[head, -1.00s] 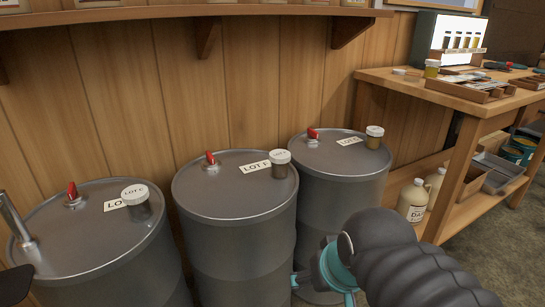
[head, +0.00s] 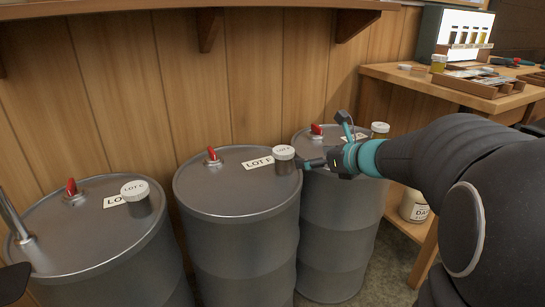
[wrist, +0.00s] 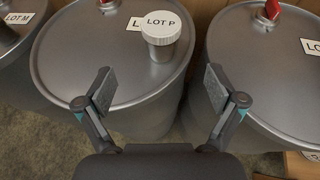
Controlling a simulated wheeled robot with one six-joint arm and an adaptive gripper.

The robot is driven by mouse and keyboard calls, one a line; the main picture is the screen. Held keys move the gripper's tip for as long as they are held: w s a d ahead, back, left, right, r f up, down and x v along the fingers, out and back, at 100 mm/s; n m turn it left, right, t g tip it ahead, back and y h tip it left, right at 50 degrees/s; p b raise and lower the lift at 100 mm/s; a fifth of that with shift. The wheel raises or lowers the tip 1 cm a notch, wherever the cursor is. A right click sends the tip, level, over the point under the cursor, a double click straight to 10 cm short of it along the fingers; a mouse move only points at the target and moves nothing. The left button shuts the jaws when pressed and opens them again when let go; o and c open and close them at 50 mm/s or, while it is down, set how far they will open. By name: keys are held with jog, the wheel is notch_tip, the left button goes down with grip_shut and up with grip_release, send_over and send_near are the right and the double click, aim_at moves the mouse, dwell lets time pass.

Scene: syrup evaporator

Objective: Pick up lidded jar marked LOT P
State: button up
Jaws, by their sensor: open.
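The lidded jar marked LOT P (wrist: 162,30) has a round white lid and a dark body. It stands upright on the middle grey drum, beside a flat label; it also shows in the head view (head: 284,161). My gripper (wrist: 158,82) is open and empty. In the wrist view the jar is ahead of the fingertips, roughly centred between them, and not between the fingers. In the head view my gripper (head: 322,140) is just right of the jar, over the gap between the middle and right drums, with one fingertip close to the jar.
The left drum (head: 80,240) and right drum (head: 340,245) each carry another lidded jar, a red fitting and a label. A wall shelf (head: 150,14) runs above the drums. A wooden bench (head: 440,83) stands at the right.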

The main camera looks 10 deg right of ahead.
aim_at(282, 155)
jog(key=x, duration=1.3)
jog(key=shift+w+a, duration=0.1)
jog(key=shift+w, duration=0.2)
jog(key=c, duration=1.4)
